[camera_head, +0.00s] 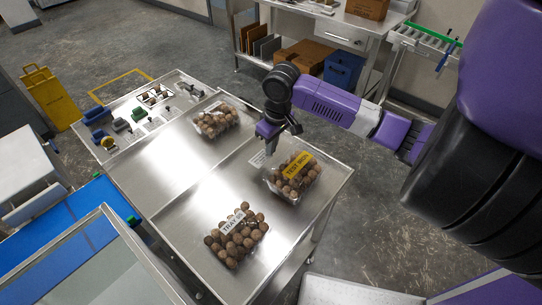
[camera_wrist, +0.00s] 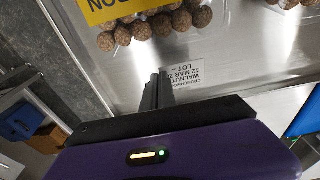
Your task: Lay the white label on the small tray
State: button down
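In the head view the white label (camera_head: 257,158) shows left of the yellow-labelled tray. My gripper (camera_head: 270,150) points down just above it. In the wrist view my gripper's fingers (camera_wrist: 158,76) are together, close to the label's left side. Three clear clamshell trays of brown balls stand on the table: a back one (camera_head: 215,121), a yellow-labelled one (camera_head: 292,178) and one marked TRAY (camera_head: 238,238). I cannot tell which is the small one.
The steel table (camera_head: 165,165) has clear room at its middle left. Small coloured parts (camera_head: 122,126) lie at its back left. A blue conveyor (camera_head: 50,240) runs at the lower left. A yellow floor stand (camera_head: 50,97) and a back bench (camera_head: 330,30) stand apart.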

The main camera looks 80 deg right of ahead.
aim_at(270, 163)
jog(key=shift+f, duration=2.45)
jog(key=shift+f, duration=0.15)
jog(key=c, duration=1.7)
grip_release()
